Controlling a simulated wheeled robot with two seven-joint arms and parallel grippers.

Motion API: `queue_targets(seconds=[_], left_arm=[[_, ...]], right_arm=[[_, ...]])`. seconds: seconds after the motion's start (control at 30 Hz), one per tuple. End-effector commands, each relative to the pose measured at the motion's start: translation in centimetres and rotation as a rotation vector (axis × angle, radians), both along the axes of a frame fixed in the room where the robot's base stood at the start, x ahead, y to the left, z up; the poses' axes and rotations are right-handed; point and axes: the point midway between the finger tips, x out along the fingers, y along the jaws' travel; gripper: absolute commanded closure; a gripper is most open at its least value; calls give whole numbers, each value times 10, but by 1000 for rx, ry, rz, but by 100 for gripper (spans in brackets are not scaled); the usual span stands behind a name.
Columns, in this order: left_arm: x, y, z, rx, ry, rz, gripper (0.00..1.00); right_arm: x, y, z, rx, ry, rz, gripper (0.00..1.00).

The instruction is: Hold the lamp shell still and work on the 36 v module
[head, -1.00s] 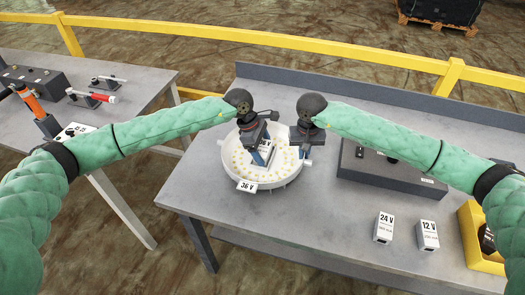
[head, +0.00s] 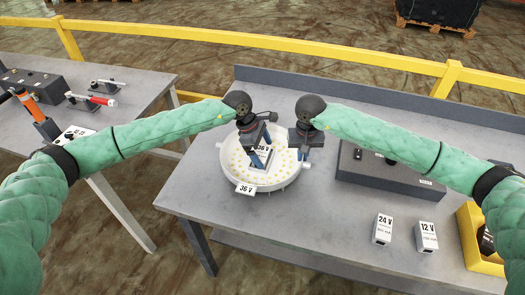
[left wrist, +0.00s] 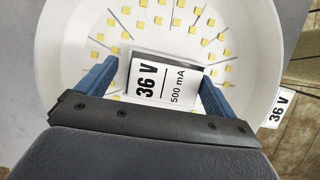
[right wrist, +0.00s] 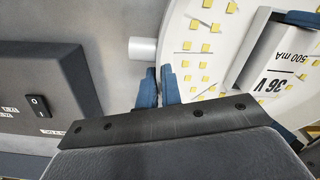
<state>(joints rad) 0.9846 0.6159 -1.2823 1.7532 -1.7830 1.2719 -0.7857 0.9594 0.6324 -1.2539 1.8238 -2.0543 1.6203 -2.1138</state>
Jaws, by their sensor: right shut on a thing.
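The white round lamp shell (head: 226,166) lies on the bench, dotted inside with small yellow squares. The white 36 V module (left wrist: 165,82) sits inside it, label up; it also shows in the head view (head: 263,152) and partly in the right wrist view (right wrist: 275,65). My left gripper (left wrist: 158,88) is over the shell, its blue fingers on either side of the module, with small gaps seeming to show. My right gripper (right wrist: 159,85) is shut on the shell's rim, one finger outside and one inside. Its fingertips are partly hidden in the head view (head: 303,157).
A 36 V tag (head: 245,188) is at the shell's front. A 24 V box (head: 382,230) and a 12 V box (head: 427,236) stand to the right, beside a yellow bin (head: 470,235). A dark switch box (head: 365,170) is right of the shell. The bench's front left is clear.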

Motion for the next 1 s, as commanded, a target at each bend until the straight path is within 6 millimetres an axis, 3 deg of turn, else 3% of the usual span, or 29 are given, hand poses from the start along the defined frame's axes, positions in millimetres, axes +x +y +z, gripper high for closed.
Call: queue_targets(seconds=[0.03,0.57,0.77,1.0], left_arm=[[-13,3,-33,22,28,-7,1],[-13,4,-32,25,29,-7,1],[-12,9,-11,25,30,-6,1],[-7,26,38,22,26,-6,1]], right_arm=[[0,4,-4,6,-3,5,100],[-1,3,-7,4,0,4,100],[-1,2,-9,2,1,2,100],[-1,-1,-8,-3,3,-2,100]])
